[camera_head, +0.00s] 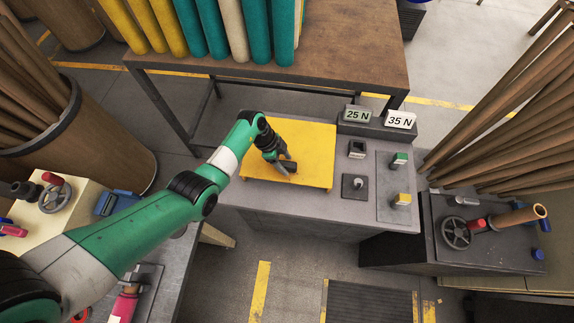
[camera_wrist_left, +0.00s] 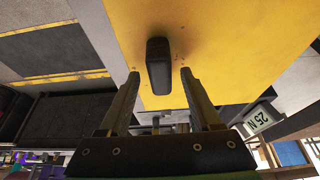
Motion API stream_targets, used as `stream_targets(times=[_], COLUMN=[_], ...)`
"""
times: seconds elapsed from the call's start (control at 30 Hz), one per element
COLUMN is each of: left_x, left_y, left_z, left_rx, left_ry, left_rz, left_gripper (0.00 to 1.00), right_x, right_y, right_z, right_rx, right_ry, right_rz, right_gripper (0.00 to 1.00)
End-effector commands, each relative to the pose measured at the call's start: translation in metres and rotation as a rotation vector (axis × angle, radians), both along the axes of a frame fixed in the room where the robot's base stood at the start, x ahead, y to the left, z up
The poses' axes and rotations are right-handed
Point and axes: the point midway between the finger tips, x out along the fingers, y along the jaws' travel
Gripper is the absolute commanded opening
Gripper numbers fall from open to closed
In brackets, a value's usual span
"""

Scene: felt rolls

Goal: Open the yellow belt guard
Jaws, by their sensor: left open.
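The yellow belt guard (camera_head: 310,152) is a flat yellow panel lying closed on top of the grey machine cabinet. In the left wrist view the guard (camera_wrist_left: 215,45) fills the upper middle, and a dark upright handle (camera_wrist_left: 158,62) stands on it. My left gripper (camera_head: 286,170) is over the guard's left half. In the left wrist view its two open fingers (camera_wrist_left: 159,74) lie one on each side of the handle, with a gap showing on both sides. In the head view the gripper mostly hides the handle. My right gripper is not in view.
Right of the guard, the cabinet carries a joystick-like switch (camera_head: 357,184), green (camera_head: 399,160) and yellow (camera_head: 402,200) controls, and signs reading 25 N (camera_head: 356,114) and 35 N (camera_head: 399,120). A brown table (camera_head: 330,65) with colored rolls stands behind. A handwheel unit (camera_head: 456,233) is at right.

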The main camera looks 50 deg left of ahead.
Motion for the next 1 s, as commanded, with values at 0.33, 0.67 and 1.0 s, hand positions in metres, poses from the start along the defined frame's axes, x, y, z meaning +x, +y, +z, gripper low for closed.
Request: stream_targets(times=[0.33,0.67,1.0], left_x=[0.0042,0.0041,0.004], left_y=[-0.0049,-0.0049,-0.0049], left_z=[-0.0141,-0.014,-0.0139], left_rx=[0.001,0.0,0.0], left_ry=[-0.002,-0.002,-0.001], left_rz=[0.0,-0.001,0.0], left_gripper=[0.65,0.18,0.0], right_x=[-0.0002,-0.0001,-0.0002], right_y=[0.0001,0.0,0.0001], right_z=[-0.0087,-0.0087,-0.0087], right_rx=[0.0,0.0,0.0], right_ry=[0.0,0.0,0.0], right_rz=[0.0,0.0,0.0], right_gripper=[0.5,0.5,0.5])
